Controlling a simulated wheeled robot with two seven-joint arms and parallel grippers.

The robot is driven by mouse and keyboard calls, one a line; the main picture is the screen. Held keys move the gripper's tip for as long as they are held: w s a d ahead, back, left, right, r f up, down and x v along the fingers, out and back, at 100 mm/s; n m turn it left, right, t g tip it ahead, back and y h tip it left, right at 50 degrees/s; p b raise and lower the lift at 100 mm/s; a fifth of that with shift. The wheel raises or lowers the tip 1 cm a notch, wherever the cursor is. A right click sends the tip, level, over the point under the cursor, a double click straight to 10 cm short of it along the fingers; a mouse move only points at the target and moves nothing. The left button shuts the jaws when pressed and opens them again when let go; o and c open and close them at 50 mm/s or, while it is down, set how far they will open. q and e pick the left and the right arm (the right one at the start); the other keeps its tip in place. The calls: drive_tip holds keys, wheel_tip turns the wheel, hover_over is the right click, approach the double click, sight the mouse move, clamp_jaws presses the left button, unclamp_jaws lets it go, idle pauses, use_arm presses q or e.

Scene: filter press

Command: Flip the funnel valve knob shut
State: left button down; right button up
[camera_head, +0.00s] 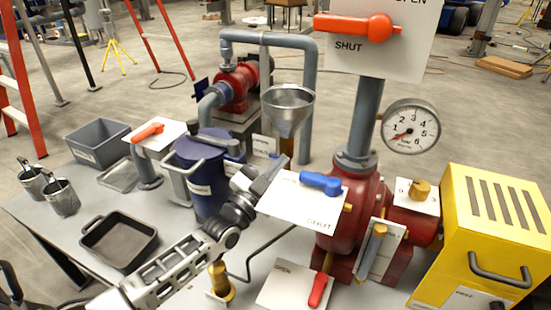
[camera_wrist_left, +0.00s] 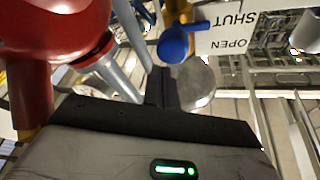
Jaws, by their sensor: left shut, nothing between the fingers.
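The metal funnel (camera_head: 288,108) stands behind the red pump body, with a brass-coloured valve below it. A small blue knob (camera_head: 275,155) shows under the funnel, beside a small white label plate (camera_head: 264,145), partly hidden by my gripper. In the left wrist view a blue knob (camera_wrist_left: 173,45) stands by an upside-down plate marked SHUT and OPEN (camera_wrist_left: 235,32); it appears to be the same knob. My left gripper (camera_head: 281,163) is shut and empty, its fingertips close to the knob. In the wrist view the fingers (camera_wrist_left: 160,88) lie just below it; contact is unclear. My right gripper is not in view.
A larger blue handle (camera_head: 320,183) sits on a SHUT plate right of my gripper. A blue drum (camera_head: 200,180) stands left. A red pump body (camera_head: 345,215), gauge (camera_head: 410,125) and yellow box (camera_head: 490,240) fill the right. A black tray (camera_head: 118,240) lies left.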

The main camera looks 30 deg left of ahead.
use_arm(q)
drive_tip(key=s, duration=0.9)
drive_tip(key=shift+s+a, duration=0.2)
drive_tip(key=shift+a, duration=0.2)
drive_tip(key=shift+d+f, duration=0.1)
drive_tip(key=shift+f, duration=0.1)
drive_tip(key=s+d+f+n+g+y, duration=0.1)
drive_tip(key=s+d+f+n+g, duration=0.1)
drive_tip(key=s+d+f+g, duration=0.55)
drive_tip(key=s+a+f+n+g+y, duration=0.1)
drive_tip(key=s+f+n+g+y, duration=0.1)
drive_tip(key=s+g, duration=0.4)
drive_tip(key=s+a+f+n+g+y, duration=0.15)
drive_tip(key=s+g, duration=0.25)
drive_tip(key=s, duration=0.4)
drive_tip(key=w+d+f+t+h, duration=0.3)
drive_tip(key=w+d+f+t, duration=0.2)
drive_tip(key=w+f+t, duration=0.1)
drive_tip(key=shift+d+f+t, duration=0.3)
drive_tip(key=shift+f+t, duration=0.05)
drive_tip(key=shift+f, duration=0.2)
